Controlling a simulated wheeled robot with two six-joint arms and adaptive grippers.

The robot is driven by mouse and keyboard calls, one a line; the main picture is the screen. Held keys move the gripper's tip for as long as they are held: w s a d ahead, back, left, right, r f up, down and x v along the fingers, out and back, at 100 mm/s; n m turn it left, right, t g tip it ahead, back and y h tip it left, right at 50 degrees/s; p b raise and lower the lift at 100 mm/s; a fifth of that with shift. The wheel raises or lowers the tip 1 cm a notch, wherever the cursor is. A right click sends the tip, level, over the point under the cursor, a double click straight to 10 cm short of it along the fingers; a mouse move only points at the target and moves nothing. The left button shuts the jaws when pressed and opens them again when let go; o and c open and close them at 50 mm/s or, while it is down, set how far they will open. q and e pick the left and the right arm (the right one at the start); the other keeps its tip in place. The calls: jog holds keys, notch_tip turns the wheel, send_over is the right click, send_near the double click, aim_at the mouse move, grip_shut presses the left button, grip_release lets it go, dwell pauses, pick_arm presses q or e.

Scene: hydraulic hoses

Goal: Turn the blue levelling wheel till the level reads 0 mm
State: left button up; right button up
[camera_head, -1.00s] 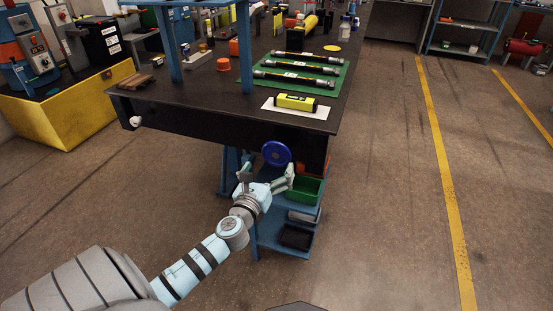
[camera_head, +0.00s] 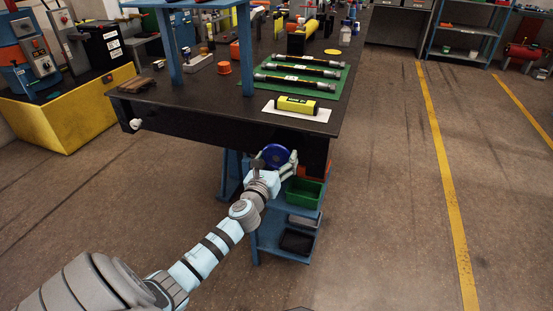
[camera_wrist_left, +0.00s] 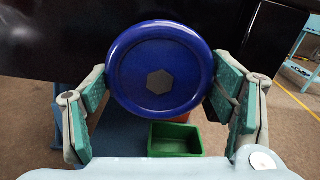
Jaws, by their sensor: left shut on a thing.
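The blue levelling wheel (camera_head: 276,154) is on the front side of the dark bench, below the top. My left gripper (camera_head: 277,160) is shut on its rim, one finger on each side. In the left wrist view the wheel (camera_wrist_left: 158,70) faces the camera, with a grey hexagon at its centre, between the fingers of my left gripper (camera_wrist_left: 160,85). The yellow level (camera_head: 296,104) lies on a white sheet on the bench top; its reading is too small to make out. My right gripper is not in view.
The bench top (camera_head: 210,110) overhangs the wheel. A green bin (camera_head: 304,193) stands on the blue lower shelf below it, near my gripper. Several dark hoses lie on a green mat (camera_head: 335,88). The floor to the right is open.

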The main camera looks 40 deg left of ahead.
pick_arm(q)
jog(key=shift+n, duration=0.4)
jog(key=n, duration=0.3)
jog(key=shift+n, duration=0.4)
jog(key=n, duration=0.3)
jog(key=shift+n+b, duration=0.3)
jog(key=shift+b, duration=0.1)
jog(key=n, duration=0.2)
jog(key=shift+n, duration=0.4)
jog(key=n+b, duration=0.1)
jog(key=n, duration=0.3)
jog(key=shift+r, duration=0.1)
jog(key=shift+n+b, duration=0.4)
jog(key=shift+n, duration=1.1)
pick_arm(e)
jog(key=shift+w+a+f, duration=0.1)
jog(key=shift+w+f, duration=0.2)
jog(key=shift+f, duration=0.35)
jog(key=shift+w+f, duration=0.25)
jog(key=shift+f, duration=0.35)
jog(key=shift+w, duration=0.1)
